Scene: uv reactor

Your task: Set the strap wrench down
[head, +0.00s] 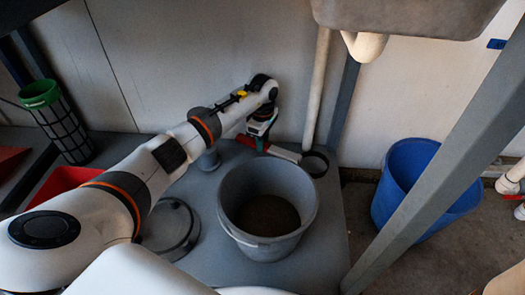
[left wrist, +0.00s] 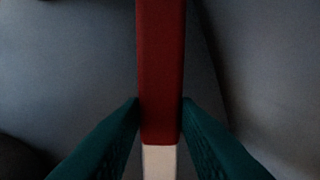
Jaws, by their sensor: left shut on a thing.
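The strap wrench (head: 284,153) has a red and white handle and a dark round loop at its right end. It lies at the back of the grey tabletop, near the wall, behind the grey bucket. I cannot tell whether it touches the surface or is just above it. My left gripper (head: 262,138) reaches down to the handle's left part. In the left wrist view, its green fingers (left wrist: 160,115) are shut on both sides of the red handle (left wrist: 161,65), near where the white part begins. The loop is out of that view. My right gripper is not in view.
A grey bucket (head: 231,223) stands on the grey tabletop (head: 325,240), with a round grey lid (head: 172,232) to its left. A green-topped mesh cylinder (head: 62,120) and a red bin (head: 62,183) are at left.

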